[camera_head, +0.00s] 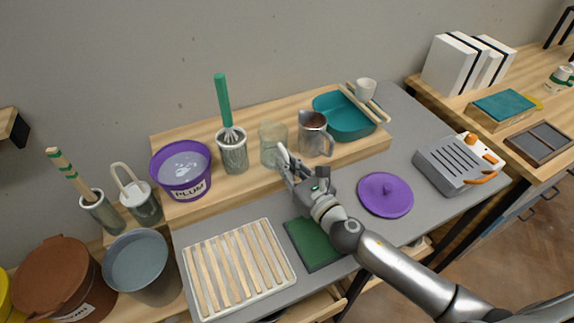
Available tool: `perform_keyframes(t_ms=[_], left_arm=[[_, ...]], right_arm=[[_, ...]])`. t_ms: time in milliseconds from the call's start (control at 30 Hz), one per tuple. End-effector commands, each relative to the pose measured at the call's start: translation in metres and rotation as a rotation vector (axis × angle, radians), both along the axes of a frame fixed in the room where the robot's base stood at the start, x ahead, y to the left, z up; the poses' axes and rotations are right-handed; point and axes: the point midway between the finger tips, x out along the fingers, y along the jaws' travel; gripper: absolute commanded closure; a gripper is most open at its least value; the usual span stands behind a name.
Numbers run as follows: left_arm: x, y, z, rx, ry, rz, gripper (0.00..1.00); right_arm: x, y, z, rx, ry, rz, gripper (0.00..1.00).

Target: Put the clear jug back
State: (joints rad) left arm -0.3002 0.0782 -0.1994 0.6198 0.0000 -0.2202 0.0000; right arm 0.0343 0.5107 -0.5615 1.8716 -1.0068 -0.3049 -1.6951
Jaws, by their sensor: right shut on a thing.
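The clear jug (270,139) stands upright at the wooden riser (247,178), between a metal whisk holder and a steel jug. My right gripper (287,161) is at the jug's lower right side, shut on it. The fingers partly hide the jug's lower part. I cannot tell whether its base touches the riser. My left gripper is not in view.
A metal holder with a green-handled whisk (233,153) is close on the left. A steel jug (314,134) is close on the right. A purple PLUM bucket (181,172), teal tray (343,118), purple lid (385,194) and slatted rack (237,270) surround the area.

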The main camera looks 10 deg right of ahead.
Motion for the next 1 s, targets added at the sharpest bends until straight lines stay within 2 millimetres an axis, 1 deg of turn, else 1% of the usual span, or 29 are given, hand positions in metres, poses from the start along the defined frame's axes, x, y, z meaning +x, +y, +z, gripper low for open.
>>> perform_keyframes(t_ms=[100,233,267,400,700,833,900,1000], left_arm=[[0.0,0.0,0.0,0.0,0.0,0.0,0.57],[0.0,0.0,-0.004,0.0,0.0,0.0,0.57],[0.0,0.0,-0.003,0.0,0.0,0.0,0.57],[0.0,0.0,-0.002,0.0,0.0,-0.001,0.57],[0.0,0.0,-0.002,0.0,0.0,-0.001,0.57],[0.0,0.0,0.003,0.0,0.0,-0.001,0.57],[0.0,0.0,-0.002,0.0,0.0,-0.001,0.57],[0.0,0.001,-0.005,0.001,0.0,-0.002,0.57]], right_arm=[[0.0,0.0,0.001,-0.001,-0.001,0.0,1.0],[0.0,0.0,-0.004,0.0,-0.001,0.0,1.0],[0.0,0.0,-0.003,0.0,0.0,0.0,0.88],[0.0,0.0,-0.003,0.0,0.001,-0.001,0.7],[0.0,0.0,-0.002,0.0,0.001,-0.001,0.69],[-0.001,0.0,0.003,-0.001,0.0,-0.001,0.69],[-0.009,-0.003,-0.002,-0.001,0.004,-0.001,0.69],[-0.023,-0.008,-0.003,-0.001,0.004,-0.001,0.69]])
